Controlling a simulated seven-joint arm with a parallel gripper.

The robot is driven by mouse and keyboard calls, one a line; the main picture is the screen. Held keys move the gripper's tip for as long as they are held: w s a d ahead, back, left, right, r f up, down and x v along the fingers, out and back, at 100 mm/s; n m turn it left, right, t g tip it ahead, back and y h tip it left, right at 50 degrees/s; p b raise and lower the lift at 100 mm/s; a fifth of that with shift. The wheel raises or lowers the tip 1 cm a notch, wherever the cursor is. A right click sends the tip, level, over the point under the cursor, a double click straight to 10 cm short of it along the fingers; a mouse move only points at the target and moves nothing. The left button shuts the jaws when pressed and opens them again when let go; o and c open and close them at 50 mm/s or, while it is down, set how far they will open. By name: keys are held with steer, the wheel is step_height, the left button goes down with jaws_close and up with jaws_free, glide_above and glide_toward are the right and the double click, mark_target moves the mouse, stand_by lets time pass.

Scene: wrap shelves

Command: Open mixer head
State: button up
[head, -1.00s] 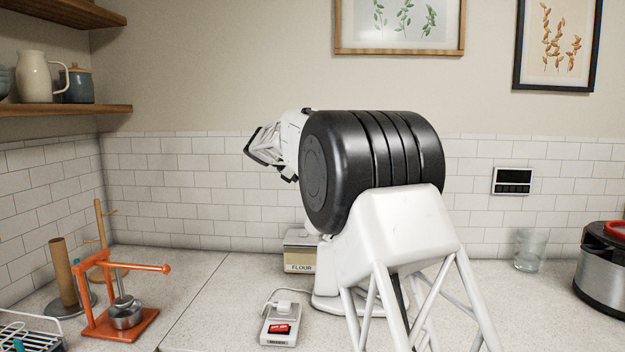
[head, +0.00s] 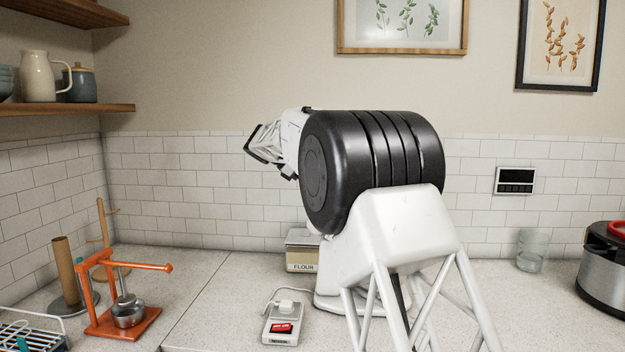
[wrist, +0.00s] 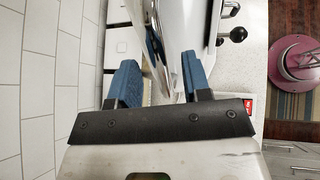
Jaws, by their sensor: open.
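The mixer is mostly hidden behind my arm in the head view; a white rounded base (head: 328,302) that looks like its foot shows on the counter. In the wrist view a white body with a chrome edge (wrist: 158,48), apparently the mixer, runs between my fingers. A metal lever with a black knob (wrist: 238,34) sticks out on its right side. My gripper (wrist: 158,82) is open, with one blue fingertip on each side of the chrome edge. I cannot tell whether either finger touches it. My fingers are hidden in the head view.
A flour box (head: 301,262) stands behind a switched socket block (head: 284,326) on the counter. An orange press (head: 122,305) stands at the left, a glass (head: 531,250) and a steel pot (head: 604,268) at the right. The counter between press and socket block is clear.

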steer(key=v, duration=0.7)
stand_by(0.4)
steer(key=s+d+f+m+g+y, duration=0.1)
steer(key=s+d+m+y, duration=0.25)
steer(key=s+d, duration=1)
steer(key=s+d+f+m+y, duration=0.2)
steer(key=s+d+m, duration=0.2)
steer(key=s+d, duration=0.9)
steer(key=s+d+f+m+y, duration=0.1)
steer(key=s+d+f+m, duration=0.1)
steer(key=s+f+m, duration=0.2)
steer(key=s+d+f+m+y, duration=0.2)
steer(key=s+f, duration=0.8)
steer(key=s, duration=1.1)
steer(key=s+d+f+m+t+y, duration=0.1)
steer(key=s+f+m, duration=0.5)
steer(key=s, duration=0.7)
steer(key=d+f+y, duration=0.1)
steer(key=d, duration=0.1)
steer(key=shift+d, duration=0.35)
